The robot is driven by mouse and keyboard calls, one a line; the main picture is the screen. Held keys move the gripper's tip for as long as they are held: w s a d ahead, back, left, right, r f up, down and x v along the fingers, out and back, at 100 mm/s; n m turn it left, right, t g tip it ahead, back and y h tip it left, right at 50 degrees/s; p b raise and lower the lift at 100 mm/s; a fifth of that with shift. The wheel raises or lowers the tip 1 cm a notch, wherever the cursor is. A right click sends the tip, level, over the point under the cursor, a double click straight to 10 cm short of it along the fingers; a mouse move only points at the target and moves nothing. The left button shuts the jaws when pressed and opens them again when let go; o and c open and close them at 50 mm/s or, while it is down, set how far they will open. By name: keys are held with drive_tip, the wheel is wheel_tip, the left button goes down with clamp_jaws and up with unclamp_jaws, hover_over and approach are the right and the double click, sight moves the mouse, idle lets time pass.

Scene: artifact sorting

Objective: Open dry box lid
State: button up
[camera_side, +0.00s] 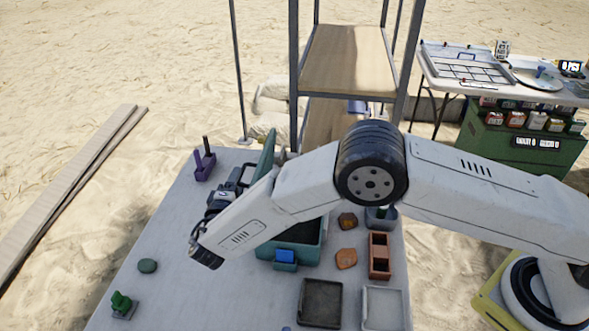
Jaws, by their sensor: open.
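The dry box (312,252) is a teal box on the table, with a blue latch (285,257) on its front. Its dark inside partly shows; my forearm hides much of the box. A teal panel that looks like its lid (266,150) stands steeply raised at the back left of the box. My gripper (244,178) is dark and small in view, just left of the raised lid. It is open, with nothing seen between its fingers. Whether it touches the lid cannot be told.
The table (185,270) also holds a purple holder (203,170), a green piece (121,303), a greenish stone (148,266), brown pieces (346,258), a reddish tray (380,270), a black tray (321,303) and a grey tray (382,307). A shelf (345,50) stands behind. The table's left middle is clear.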

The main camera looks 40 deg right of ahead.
drive_tip(key=shift+x, duration=1.4)
clamp_jaws()
drive_tip(key=shift+a+r, duration=0.1)
drive_tip(key=shift+r, duration=0.05)
idle(0.3)
